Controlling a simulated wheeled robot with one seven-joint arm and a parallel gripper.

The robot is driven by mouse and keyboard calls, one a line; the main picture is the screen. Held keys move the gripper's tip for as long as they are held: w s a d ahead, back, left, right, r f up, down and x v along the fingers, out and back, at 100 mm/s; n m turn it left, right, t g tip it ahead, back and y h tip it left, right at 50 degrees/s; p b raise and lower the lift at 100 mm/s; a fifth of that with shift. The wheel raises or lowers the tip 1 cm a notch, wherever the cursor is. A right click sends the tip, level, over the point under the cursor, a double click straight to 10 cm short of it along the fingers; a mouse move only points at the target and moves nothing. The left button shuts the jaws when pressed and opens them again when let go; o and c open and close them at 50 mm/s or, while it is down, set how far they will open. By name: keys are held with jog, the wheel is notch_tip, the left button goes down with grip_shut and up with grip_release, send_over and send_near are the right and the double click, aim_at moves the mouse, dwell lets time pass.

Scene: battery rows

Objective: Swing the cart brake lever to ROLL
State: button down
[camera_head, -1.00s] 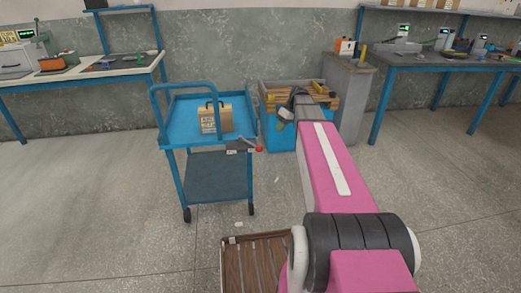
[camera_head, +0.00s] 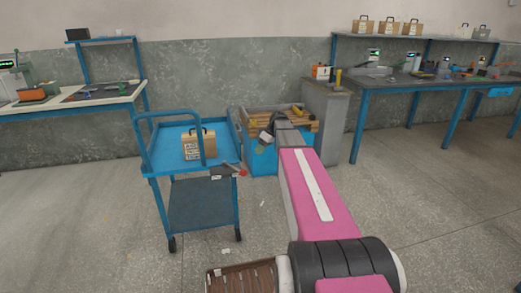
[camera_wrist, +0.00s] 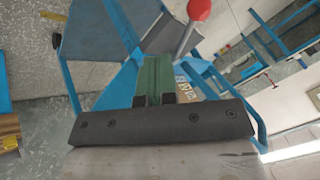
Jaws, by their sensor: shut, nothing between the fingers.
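The blue cart (camera_head: 150,160) stands left of my arm in the head view. The brake lever (camera_head: 231,169) has a red knob (camera_head: 242,173) and sits on a grey plate at the cart's right front corner. In the wrist view the lever's shaft (camera_wrist: 186,38) and red knob (camera_wrist: 198,9) show just beyond and right of my fingers. My gripper (camera_wrist: 153,58) is shut, with its green fingers together and empty. In the head view my gripper (camera_head: 265,140) is right of and above the lever, apart from it. Lever position markings cannot be read.
A tan box-like bag (camera_head: 199,145) stands on the cart's top tray. A blue bin with wooden pieces (camera_head: 262,160) is behind my gripper, beside a grey cabinet (camera_head: 325,120). Workbenches stand left and right. A brown slatted crate (camera_head: 240,279) lies at the front.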

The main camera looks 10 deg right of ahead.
jog(key=s+a+f, duration=0.3)
jog(key=a+f, duration=0.2)
jog(key=a, duration=0.1)
jog(key=shift+s+f, duration=0.15)
jog(key=shift+f, duration=0.25)
